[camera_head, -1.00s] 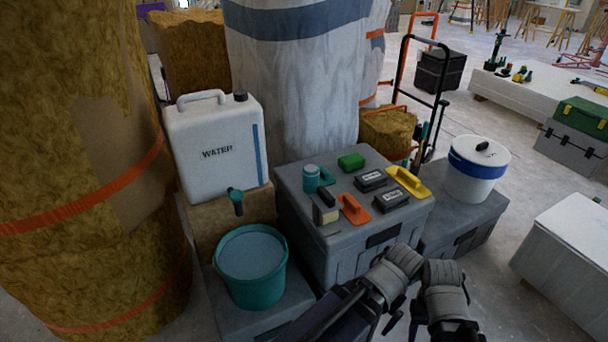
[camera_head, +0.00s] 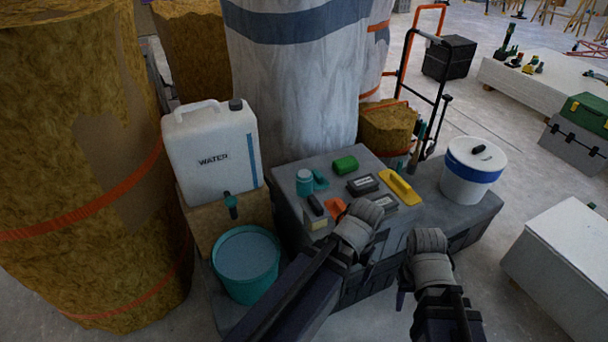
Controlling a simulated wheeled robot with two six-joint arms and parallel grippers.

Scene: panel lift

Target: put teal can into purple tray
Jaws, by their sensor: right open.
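The teal can (camera_head: 305,182) with a pale lid stands upright on the left part of the grey toolbox lid (camera_head: 288,165). I cannot make out a purple tray in this view. My left arm reaches in from below, and its grey wrist (camera_head: 356,228) is over the front of the toolbox, to the right of the can and apart from it. The left gripper's fingers are mostly hidden by the wrist and dark against the box. My right gripper (camera_head: 404,287) is open and empty, low in front of the toolbox's right side.
Around the can lie a teal tool, a green block (camera_head: 345,164), dark boxes and a yellow float (camera_head: 399,187). A water jug (camera_head: 210,150) and teal bucket (camera_head: 246,262) stand left. A white bucket (camera_head: 470,175) stands right.

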